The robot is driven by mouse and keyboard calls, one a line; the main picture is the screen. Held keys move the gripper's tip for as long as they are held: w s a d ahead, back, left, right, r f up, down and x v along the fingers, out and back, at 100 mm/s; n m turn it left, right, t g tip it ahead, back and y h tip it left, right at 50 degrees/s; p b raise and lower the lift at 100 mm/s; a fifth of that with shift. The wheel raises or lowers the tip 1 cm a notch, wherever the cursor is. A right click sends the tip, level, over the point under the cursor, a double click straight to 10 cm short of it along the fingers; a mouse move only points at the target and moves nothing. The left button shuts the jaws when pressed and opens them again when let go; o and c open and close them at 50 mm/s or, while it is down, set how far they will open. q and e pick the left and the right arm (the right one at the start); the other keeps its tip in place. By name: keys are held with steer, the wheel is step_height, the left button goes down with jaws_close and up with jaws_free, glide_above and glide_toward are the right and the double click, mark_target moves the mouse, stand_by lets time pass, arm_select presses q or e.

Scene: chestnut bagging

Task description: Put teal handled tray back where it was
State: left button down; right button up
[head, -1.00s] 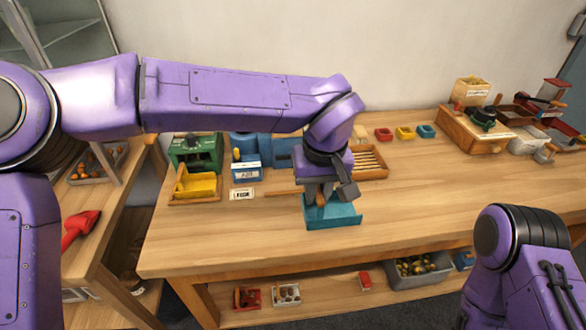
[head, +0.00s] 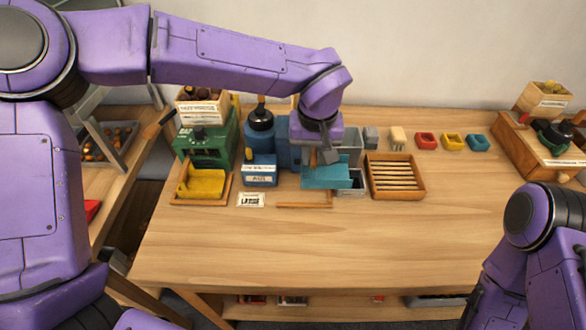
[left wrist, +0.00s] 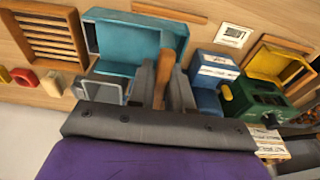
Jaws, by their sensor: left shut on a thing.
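The teal tray (head: 322,176) has an upright wooden handle, which shows in the left wrist view (left wrist: 176,62) between my fingers. My left gripper (head: 322,156) is shut on that handle; it also shows in the left wrist view (left wrist: 162,88). The teal tray itself shows ahead of the fingers in the left wrist view (left wrist: 126,40). It is at the back of the table, in front of the blue machine and partly over a grey metal bin (head: 352,188). I cannot tell whether it touches the bin or the table. My right gripper is out of view.
A slatted wooden tray (head: 396,178) stands close on the right. A blue-and-white box (head: 260,172), a LARGE card (head: 251,200) and a green machine with a yellow tray (head: 203,183) are on the left. A thin wooden strip (head: 304,205) lies in front. The table's front is clear.

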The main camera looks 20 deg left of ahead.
arm_select(q)
steer(key=a+f, duration=0.2)
steer(key=f, duration=0.1)
steer(key=w+a+f+p, duration=0.1)
steer(key=f, duration=0.2)
steer(key=w+a+f, duration=0.1)
steer(key=a+f, duration=0.1)
steer(key=f, duration=0.1)
steer(key=shift+w+a+f, duration=0.1)
steer(key=shift+a+f, duration=0.15)
steer(key=shift+a, duration=0.1)
steer(key=shift+w+f, duration=0.2)
steer(key=shift+f, duration=0.1)
steer(key=c, duration=1)
jaws_free()
steer(key=shift+c, duration=0.2)
steer(key=shift+s, duration=0.1)
steer(key=shift+r, duration=0.1)
step_height(320, 180, up, 12)
steer(key=s, duration=0.1)
steer(key=shift+s+d+b, duration=0.2)
steer(key=shift+d+b, duration=0.1)
